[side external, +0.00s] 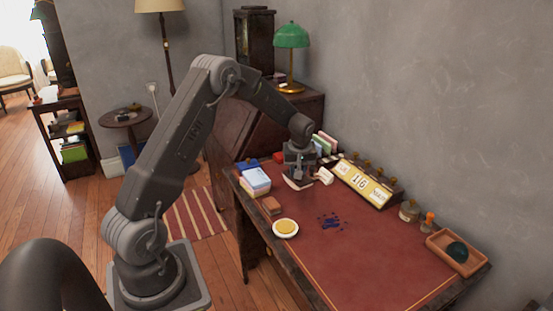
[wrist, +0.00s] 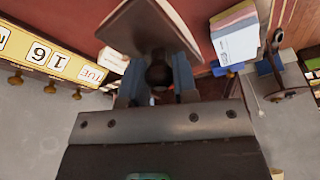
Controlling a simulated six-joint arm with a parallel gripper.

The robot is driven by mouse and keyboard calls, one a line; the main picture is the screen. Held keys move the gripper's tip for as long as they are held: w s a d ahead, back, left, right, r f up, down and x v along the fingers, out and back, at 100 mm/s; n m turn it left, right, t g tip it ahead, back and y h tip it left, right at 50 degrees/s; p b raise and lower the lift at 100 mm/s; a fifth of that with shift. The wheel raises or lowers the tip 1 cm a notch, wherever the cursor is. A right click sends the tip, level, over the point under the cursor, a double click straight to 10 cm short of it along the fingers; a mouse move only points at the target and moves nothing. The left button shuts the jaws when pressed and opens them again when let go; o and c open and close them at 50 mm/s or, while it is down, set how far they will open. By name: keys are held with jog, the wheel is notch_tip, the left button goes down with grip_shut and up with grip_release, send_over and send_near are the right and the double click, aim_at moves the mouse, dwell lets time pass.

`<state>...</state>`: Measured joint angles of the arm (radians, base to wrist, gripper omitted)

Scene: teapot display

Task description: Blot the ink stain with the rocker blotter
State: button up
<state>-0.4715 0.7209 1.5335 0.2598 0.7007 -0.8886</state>
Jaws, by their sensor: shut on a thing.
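The dark blue ink stain (side external: 331,222) is a splatter of blots on the red desk top (side external: 375,255), near the middle of the desk. My gripper (side external: 299,172) is beyond the stain, toward the back of the desk, apart from it. My gripper (wrist: 157,88) is shut on the dark round knob of the rocker blotter (wrist: 148,24), with a finger on each side. The blotter's pale, curved base also shows below my gripper in the side view (side external: 296,184), low over the desk. I cannot tell whether it touches the surface. The stain is not visible in the wrist view.
A flip calendar (side external: 362,184) stands along the wall side. A stack of books or papers (side external: 255,180) and a yellow-centred round dish (side external: 285,228) sit at the left edge. Bottles (side external: 409,211) and a wooden tray (side external: 440,250) are at the right. The desk around the stain is clear.

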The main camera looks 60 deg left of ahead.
jog(key=w+d+f, duration=0.2)
jog(key=w+d, duration=0.2)
jog(key=d, duration=0.9)
jog(key=shift+w+d+f, duration=0.1)
jog(key=shift+w+f, duration=0.05)
jog(key=shift+f, duration=1.5)
jog(key=shift+w+f, duration=0.1)
jog(key=shift+f, duration=1.5)
jog(key=shift+f, duration=0.45)
jog(key=shift+d+y, duration=0.65)
jog(key=shift+y, duration=0.55)
jog(key=shift+a, duration=0.1)
jog(key=shift+s+a+h, duration=0.1)
jog(key=shift+a+h, duration=0.45)
jog(key=shift+h, duration=0.65)
jog(key=shift+a+h, duration=0.65)
jog(key=shift+h, duration=0.45)
